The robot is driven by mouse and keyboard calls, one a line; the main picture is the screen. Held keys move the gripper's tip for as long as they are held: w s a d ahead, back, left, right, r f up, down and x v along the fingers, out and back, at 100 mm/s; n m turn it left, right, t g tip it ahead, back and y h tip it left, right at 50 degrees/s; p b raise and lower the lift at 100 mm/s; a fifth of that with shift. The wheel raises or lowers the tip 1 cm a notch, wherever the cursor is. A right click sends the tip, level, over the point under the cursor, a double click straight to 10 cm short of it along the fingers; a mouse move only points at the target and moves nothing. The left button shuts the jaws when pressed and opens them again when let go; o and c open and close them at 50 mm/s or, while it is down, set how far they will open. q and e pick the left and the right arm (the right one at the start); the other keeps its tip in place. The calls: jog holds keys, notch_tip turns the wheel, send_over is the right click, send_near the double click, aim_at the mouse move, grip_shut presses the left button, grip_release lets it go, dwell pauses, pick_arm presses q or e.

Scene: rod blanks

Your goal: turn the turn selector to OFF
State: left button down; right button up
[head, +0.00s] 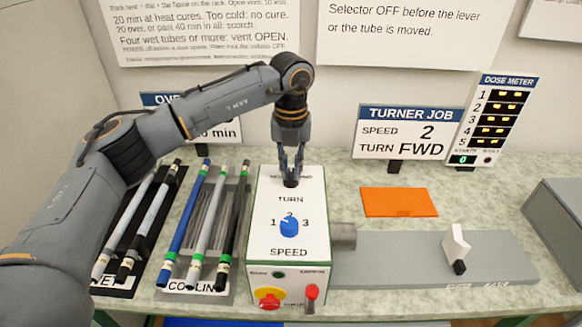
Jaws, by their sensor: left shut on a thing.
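The turner box (263,240) stands on the bench with a white top panel. Its turn selector (291,183) is a dark knob near the panel's back edge, above the word TURN. My left gripper (291,176) points straight down and is shut on the turn selector. The fingers hide most of the knob and part of the position labels behind it, so I cannot tell which way it points. The blue speed knob (289,228) sits nearer the front, among the numbers 1, 2 and 3. My right gripper is not in view.
Left of the box are a cooling rack (213,291) and a wet rack (117,283) holding tubes. A grey bed with a white lever (456,243) extends right. An orange mat (398,202) lies behind it. The turner job sign (408,132) reads SPEED 2, TURN FWD.

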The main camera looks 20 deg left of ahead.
aim_at(291, 172)
pick_arm(q)
jog(key=c, duration=1.4)
grip_release()
jog(key=shift+o, duration=0.2)
notch_tip(291, 172, up, 12)
